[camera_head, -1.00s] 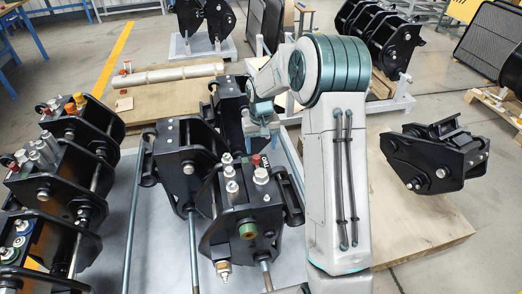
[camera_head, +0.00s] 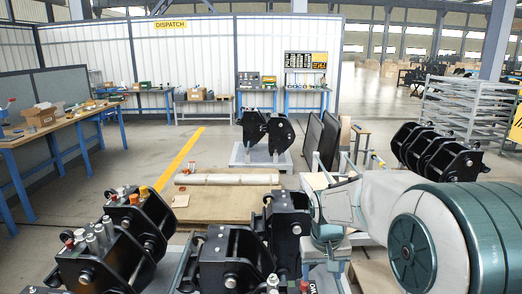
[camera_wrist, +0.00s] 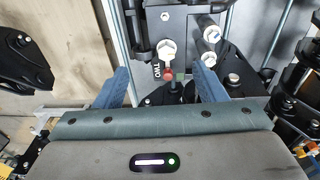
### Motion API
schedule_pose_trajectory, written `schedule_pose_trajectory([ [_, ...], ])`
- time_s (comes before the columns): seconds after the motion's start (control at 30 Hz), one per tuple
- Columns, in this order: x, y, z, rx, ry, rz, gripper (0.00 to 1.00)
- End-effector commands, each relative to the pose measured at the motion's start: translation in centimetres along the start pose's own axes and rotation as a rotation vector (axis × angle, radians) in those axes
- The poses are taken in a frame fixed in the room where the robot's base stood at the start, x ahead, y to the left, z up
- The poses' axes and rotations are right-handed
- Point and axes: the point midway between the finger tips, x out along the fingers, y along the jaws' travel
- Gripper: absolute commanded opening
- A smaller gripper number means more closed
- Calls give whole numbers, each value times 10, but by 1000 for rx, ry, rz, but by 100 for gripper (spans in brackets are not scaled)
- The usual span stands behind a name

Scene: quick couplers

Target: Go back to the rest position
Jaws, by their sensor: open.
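My gripper (camera_wrist: 160,84) shows in the wrist view with its two blue fingers spread apart and nothing held between them. Beyond the fingers is a black quick coupler (camera_wrist: 180,22) with silver fittings, a red cap (camera_wrist: 168,74) and a white label. I cannot tell the exact gap to it. In the head view my arm fills the lower right, and its wrist hangs beside the black couplers (camera_head: 235,262) at the bottom centre. The fingertips cannot be made out there.
More couplers with coloured caps (camera_head: 110,243) stand at lower left. A pallet with a pale cylinder (camera_head: 228,179) lies behind. Another coupler stand (camera_head: 265,138), dark panels (camera_head: 322,140) and a coupler row (camera_head: 437,153) are further back. A workbench (camera_head: 60,128) is at left. Floor around the yellow line is clear.

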Motion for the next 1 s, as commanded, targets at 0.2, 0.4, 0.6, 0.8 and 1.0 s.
schedule_pose_trajectory([
  [0.2, -42, 1, 63, 1, 59, 3, 64],
  [0.4, -61, 1, 122, 5, 110, -13, 64],
  [0.6, -66, -1, 170, 7, 151, -39, 64],
  [0.8, -65, -2, 190, 6, 168, -53, 64],
  [1.0, -65, -2, 192, 6, 170, -55, 64],
])
